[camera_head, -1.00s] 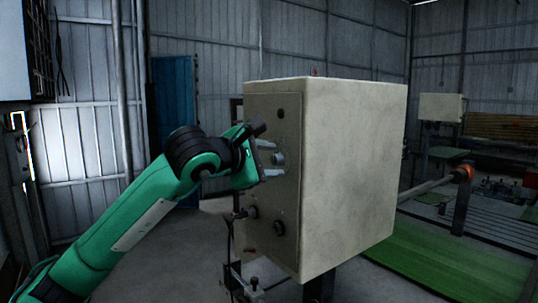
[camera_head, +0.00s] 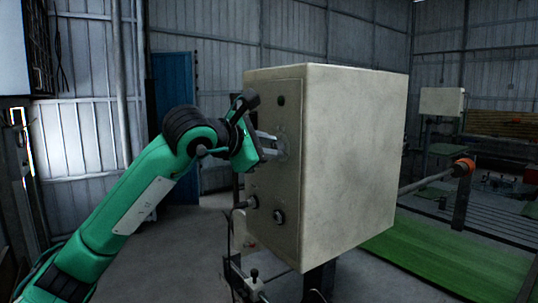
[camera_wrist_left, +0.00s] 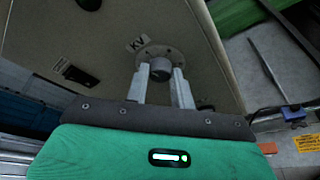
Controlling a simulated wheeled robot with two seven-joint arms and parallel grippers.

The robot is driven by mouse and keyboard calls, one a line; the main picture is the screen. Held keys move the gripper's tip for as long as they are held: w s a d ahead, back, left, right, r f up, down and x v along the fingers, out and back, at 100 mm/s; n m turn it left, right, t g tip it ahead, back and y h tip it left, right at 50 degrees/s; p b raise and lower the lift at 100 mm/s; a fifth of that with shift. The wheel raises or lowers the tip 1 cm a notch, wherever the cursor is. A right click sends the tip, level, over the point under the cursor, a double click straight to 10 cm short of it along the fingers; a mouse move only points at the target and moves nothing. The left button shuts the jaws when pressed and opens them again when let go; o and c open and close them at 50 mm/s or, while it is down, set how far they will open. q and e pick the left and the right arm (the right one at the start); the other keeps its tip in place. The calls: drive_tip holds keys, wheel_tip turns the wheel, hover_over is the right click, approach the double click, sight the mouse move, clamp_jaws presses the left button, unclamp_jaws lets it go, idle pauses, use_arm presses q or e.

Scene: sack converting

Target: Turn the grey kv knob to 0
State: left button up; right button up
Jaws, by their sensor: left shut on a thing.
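The grey kv knob (camera_wrist_left: 161,68) stands out from the panel of the beige control box (camera_head: 352,165), beside a "KV" label (camera_wrist_left: 137,43) in the left wrist view. A round scale plate lies behind it; its marks are too small to read. My left gripper (camera_head: 276,147) is at the panel with its fingers on both sides of the knob, shut on it. In the left wrist view the two fingers (camera_wrist_left: 161,80) reach up to the knob. In the head view the fingers and wrist partly hide the knob. My right gripper is in neither view.
A dark switch (camera_wrist_left: 82,75) is left of the knob in the wrist view. A green mat (camera_head: 440,260) lies at the right.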

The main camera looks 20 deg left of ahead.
use_arm(q)
drive_tip(key=n+g+h+b, duration=0.1)
drive_tip(key=n+b, duration=0.1)
drive_tip(key=n+g+h+b, duration=0.1)
drive_tip(key=n+b, duration=0.1)
drive_tip(key=n+h+b, duration=0.1)
drive_tip(key=n, duration=0.2)
drive_tip(key=shift+w+a+g+b, duration=0.2)
drive_tip(key=shift+a+g+b, duration=0.05)
drive_tip(key=shift+g+b, duration=0.15)
drive_tip(key=n+h+b, duration=0.1)
drive_tip(key=n, duration=0.2)
drive_tip(key=n+h+b, duration=0.1)
drive_tip(key=n+h, duration=0.1)
drive_tip(key=n, duration=0.1)
drive_tip(key=n+g+h+b, duration=0.1)
drive_tip(key=n+b, duration=0.1)
drive_tip(key=n, duration=0.1)
drive_tip(key=shift+w+a+f, duration=0.2)
drive_tip(key=shift+a, duration=0.1)
drive_tip(key=shift+n, duration=0.3)
drive_tip(key=o, duration=1)
